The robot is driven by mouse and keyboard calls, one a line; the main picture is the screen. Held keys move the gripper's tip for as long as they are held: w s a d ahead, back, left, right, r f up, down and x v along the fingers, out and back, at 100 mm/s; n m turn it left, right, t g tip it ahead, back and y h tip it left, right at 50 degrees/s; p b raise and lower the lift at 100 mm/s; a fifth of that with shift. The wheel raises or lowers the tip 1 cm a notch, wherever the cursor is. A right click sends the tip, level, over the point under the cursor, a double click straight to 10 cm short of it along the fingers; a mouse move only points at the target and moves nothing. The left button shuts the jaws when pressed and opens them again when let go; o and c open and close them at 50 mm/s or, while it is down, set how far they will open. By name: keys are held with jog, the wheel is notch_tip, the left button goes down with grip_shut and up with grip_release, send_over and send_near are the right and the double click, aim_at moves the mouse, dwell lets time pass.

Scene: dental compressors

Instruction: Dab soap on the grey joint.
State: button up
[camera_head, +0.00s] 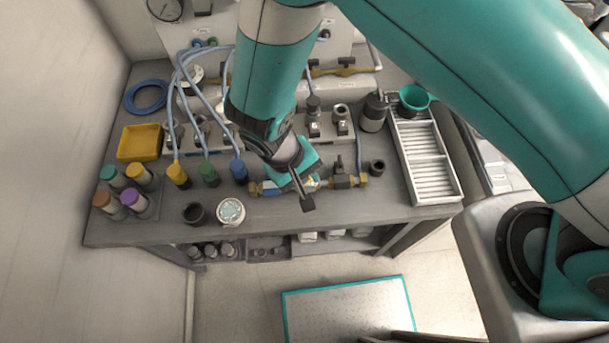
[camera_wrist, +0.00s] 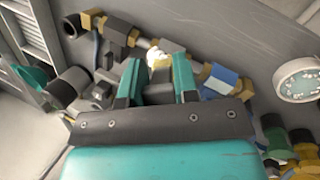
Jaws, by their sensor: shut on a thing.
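My gripper (camera_wrist: 158,84) points down over the front of the bench. Its teal fingers are shut on a grey thing (camera_wrist: 158,94), mostly hidden between them. A white, rounded tip (camera_wrist: 155,57) shows just beyond the fingertips, by the pipe line; I cannot tell whether it touches. The line has brass, blue and grey fittings. A grey hexagonal joint (camera_wrist: 172,46) lies beside the white tip. A blue fitting (camera_wrist: 218,80) is on one side and a dark grey valve (camera_wrist: 117,30) on the other. In the head view my gripper (camera_head: 300,180) hides the middle of the line.
Coloured caps (camera_head: 135,200) and a yellow tray (camera_head: 140,142) are at left. A white rack (camera_head: 425,160) and teal cup (camera_head: 413,98) are at right. Blue hoses (camera_head: 195,85) hang behind.

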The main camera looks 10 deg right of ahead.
dwell(0.4)
jog(key=shift+r+p, duration=2.6)
jog(key=shift+r, duration=0.95)
